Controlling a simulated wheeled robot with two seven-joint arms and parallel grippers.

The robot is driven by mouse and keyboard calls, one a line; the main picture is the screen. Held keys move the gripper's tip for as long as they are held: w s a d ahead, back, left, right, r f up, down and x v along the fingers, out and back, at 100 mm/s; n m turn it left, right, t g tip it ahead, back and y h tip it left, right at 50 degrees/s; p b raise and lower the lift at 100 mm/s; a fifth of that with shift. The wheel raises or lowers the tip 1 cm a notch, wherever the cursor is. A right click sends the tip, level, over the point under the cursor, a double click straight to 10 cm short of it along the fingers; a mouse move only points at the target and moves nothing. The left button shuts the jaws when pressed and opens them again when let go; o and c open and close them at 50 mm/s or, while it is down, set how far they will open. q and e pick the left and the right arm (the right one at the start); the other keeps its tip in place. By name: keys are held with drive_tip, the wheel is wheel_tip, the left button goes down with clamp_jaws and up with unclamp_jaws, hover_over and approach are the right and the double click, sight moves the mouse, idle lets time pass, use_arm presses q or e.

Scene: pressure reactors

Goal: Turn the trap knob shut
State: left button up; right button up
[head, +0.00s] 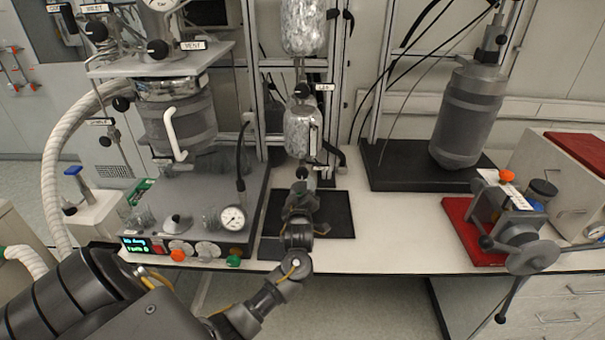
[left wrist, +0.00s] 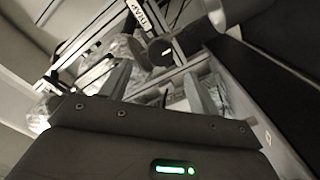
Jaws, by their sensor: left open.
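The trap knob (left wrist: 160,51) is a round black knob with a small white mark, beside a white TRAP label (left wrist: 132,13) in the left wrist view. My left gripper (left wrist: 155,82) is open, its two grey fingers on either side of the view below the knob. The knob appears beyond and between the fingertips, with no clear contact. In the head view my left gripper (head: 300,190) points away from me below the foil-wrapped column. A small dark part shows just past its tips, but I cannot read a label there. My right gripper is not in view.
A grey reactor stand (head: 205,222) with a gauge and display stands close on the left. Foil-wrapped vessels (head: 302,130) hang on the frame above. A black tray (head: 335,215) lies under my gripper. A clamp device (head: 510,222) on a red mat (head: 462,222) stands right; bench between is clear.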

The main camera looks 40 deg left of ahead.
sight(303, 176)
use_arm(q)
drive_tip(key=p+x, duration=0.1)
drive_tip(key=x, duration=0.6)
drive_tip(key=shift+w+a+p, duration=0.15)
drive_tip(key=shift+w+p, duration=0.05)
drive_tip(key=shift+p, duration=0.15)
drive_tip(key=shift+x, duration=0.75)
drive_tip(key=c, duration=1)
drive_tip(key=shift+o, duration=0.2)
